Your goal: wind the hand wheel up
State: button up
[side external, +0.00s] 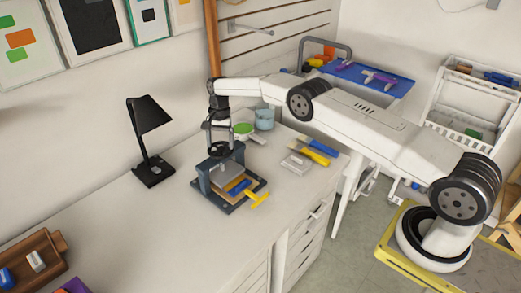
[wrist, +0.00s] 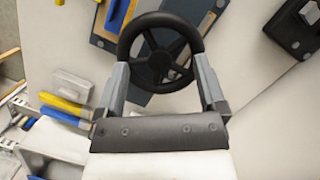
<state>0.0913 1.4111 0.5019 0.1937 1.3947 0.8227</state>
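The black spoked hand wheel (wrist: 160,62) lies between my gripper's fingers in the wrist view. It sits on top of a small blue-grey press (side external: 220,173) on the white bench. My gripper (wrist: 162,72) points down over the wheel with its fingers wide apart, one at each side of the rim. The fingertips overlap the rim in the picture, and I cannot tell whether they press on it. From the side, my gripper (side external: 218,125) is directly above the press, and its dark parts blend with the wheel.
A yellow-handled tool (side external: 256,198) sticks out of the press front. A black lamp (side external: 150,135) stands to the left. A white block (side external: 296,164), yellow and blue tools (side external: 318,147) and a green-topped bowl (side external: 243,129) lie nearby.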

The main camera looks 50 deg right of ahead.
jog(key=shift+r, duration=0.1)
jog(key=shift+v, duration=0.95)
jog(key=shift+s+a+r, duration=0.1)
jog(key=shift+s+a, duration=0.1)
jog(key=m+t, duration=0.1)
jog(key=m, duration=0.4)
jog(key=shift+s+m+y, duration=0.1)
jog(key=shift+m+y, duration=0.2)
jog(key=m, duration=0.2)
jog(key=m+t, duration=0.1)
jog(key=m, duration=0.2)
jog(key=shift+t, duration=0.3)
jog(key=m+t, duration=0.1)
jog(key=m, duration=0.4)
jog(key=shift+s+h, duration=0.15)
jog(key=shift+h, duration=0.25)
jog(key=m+h, duration=0.1)
jog(key=m, duration=0.4)
jog(key=shift+m+t, duration=0.3)
